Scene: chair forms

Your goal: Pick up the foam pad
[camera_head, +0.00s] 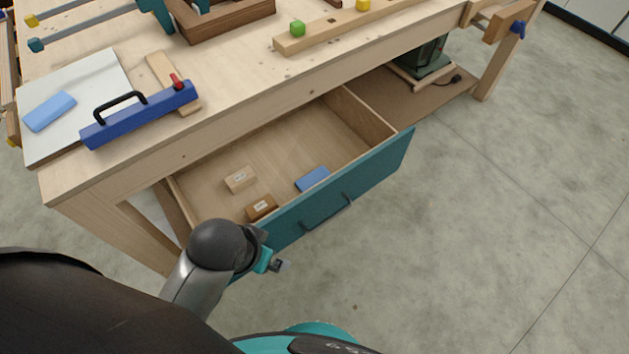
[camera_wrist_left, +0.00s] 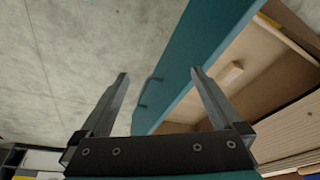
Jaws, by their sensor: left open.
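Two flat blue pads show in the head view, and I cannot tell by looks alone which is the foam pad. One blue pad (camera_head: 313,179) lies in the open drawer (camera_head: 345,194), close behind its teal front. The other, a lighter blue pad (camera_head: 50,111), lies on a pale board on the bench top. My left gripper (camera_head: 275,264) is just outside the drawer's front, near its left end, below the pads. In the left wrist view, my left gripper (camera_wrist_left: 160,74) is open and empty, with the drawer front between and beyond its fingers. My right gripper is not in view.
The drawer also holds a pale wooden block (camera_head: 240,179) and a brown block (camera_head: 262,207). On the bench (camera_head: 130,177) are a blue tool with a black handle (camera_head: 140,114) and a wooden beam (camera_head: 330,31). The floor to the right is clear.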

